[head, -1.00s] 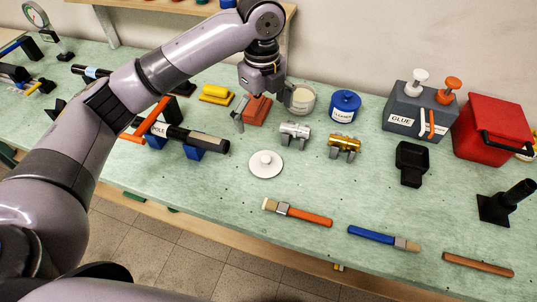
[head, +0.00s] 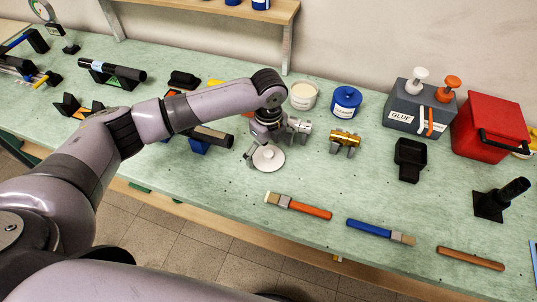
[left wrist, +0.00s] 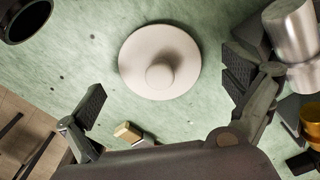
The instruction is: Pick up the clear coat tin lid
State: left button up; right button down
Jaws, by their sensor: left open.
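The clear coat tin lid (head: 269,158) is a white disc with a round knob, lying flat on the green bench. In the left wrist view the lid (left wrist: 146,80) sits a little beyond my fingertips, with the knob facing the camera. My left gripper (head: 262,155) is open and empty above the lid; in the left wrist view its two fingers (left wrist: 163,87) stand apart on either side. I cannot tell from the pictures how high it is. An open white tin (head: 303,96) stands behind, and its label is not readable. My right gripper is not in view.
A silver clamp (head: 301,126) and a gold clamp (head: 345,140) stand close to the right of the lid. A blue tin (head: 346,101) is behind them. Brushes (head: 298,205) lie near the front edge.

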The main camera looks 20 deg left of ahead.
pick_arm(q)
jog(key=shift+f, duration=0.35)
jog(key=shift+c, duration=0.3)
jog(key=c, duration=1.1)
jog(key=shift+s+f, duration=0.1)
jog(key=shift+s, duration=0.1)
jog(key=c, duration=0.9)
